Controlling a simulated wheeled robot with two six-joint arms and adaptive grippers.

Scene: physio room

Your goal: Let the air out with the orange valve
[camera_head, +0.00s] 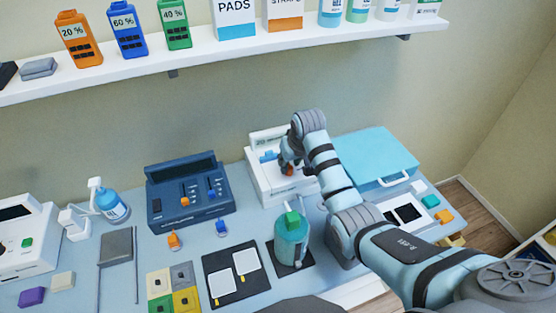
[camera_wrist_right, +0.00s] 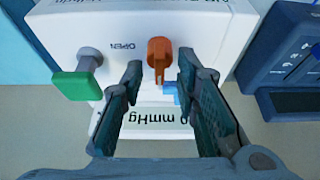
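In the wrist view, my right gripper (camera_wrist_right: 157,85) is open, with one dark finger on each side and the valve in the gap just beyond the tips. I cannot tell whether either finger touches it. The device (camera_head: 256,185) stands at the back of the table. My left gripper is not in view.
A green knob (camera_wrist_right: 77,82) sticks out of the device beside the valve, close to one finger. A small blue part (camera_wrist_right: 170,91) sits under the valve. A dark blue control box (camera_head: 190,205) stands left of the device, a light blue case (camera_head: 372,155) right. A teal bottle (camera_head: 291,245) stands in front.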

